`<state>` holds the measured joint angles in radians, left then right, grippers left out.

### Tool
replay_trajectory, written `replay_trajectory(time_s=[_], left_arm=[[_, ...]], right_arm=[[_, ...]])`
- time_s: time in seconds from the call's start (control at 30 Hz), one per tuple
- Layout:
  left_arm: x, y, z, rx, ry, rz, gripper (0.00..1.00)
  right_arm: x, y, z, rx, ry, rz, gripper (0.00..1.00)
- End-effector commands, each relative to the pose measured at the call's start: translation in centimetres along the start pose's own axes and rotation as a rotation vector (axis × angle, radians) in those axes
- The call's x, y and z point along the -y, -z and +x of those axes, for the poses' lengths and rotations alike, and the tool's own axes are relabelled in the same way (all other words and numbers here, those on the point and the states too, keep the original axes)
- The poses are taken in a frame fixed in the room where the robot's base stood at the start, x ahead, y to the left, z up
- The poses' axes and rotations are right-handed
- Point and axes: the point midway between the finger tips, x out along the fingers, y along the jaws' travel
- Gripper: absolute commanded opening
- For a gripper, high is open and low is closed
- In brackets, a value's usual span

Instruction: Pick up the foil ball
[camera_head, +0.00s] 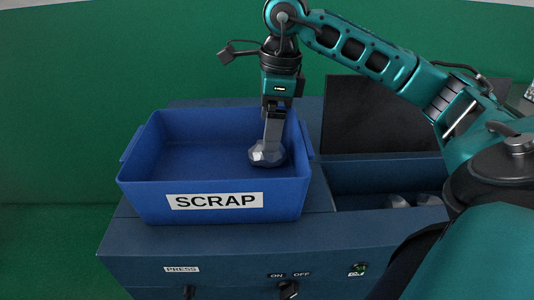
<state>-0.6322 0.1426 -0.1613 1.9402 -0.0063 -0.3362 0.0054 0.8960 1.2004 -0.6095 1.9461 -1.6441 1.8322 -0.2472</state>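A faceted grey foil ball (268,156) is in the right part of the blue bin labelled SCRAP (214,201), near the bin's right wall. My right gripper (271,146) points straight down over the bin, with its fingertips at the ball. One finger is seen side-on against the ball's upper part, and the gripper looks shut on it. The far finger is hidden. I cannot tell whether the ball touches the bin floor. My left gripper is not in view.
Two pale grey lumps (412,200) lie in a recessed compartment right of the bin, partly hidden by its front edge. A dark upright panel (375,115) stands behind it. The bin sits on a blue press with PRESS (182,269) and ON/OFF (289,275) labels.

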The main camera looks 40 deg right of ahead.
Motion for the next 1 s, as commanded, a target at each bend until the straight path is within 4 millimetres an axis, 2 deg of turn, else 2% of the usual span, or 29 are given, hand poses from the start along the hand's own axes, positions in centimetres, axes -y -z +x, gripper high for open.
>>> replay_trajectory(time_s=[0.17, 0.5, 0.77, 1.0], left_arm=[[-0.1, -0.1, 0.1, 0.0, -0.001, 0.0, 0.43], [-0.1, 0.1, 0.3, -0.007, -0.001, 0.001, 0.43], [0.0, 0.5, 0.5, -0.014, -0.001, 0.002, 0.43], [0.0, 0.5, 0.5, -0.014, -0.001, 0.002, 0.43]], right_arm=[[-0.1, 0.1, 1.3, -0.002, -0.001, -0.001, 0.97], [-0.3, 0.2, 5.7, 0.0, -0.001, -0.001, 0.97], [-0.2, 0.2, 6.0, 0.001, 0.001, -0.001, 0.97], [-0.2, 0.2, 6.0, 0.001, 0.001, -0.001, 0.75]])
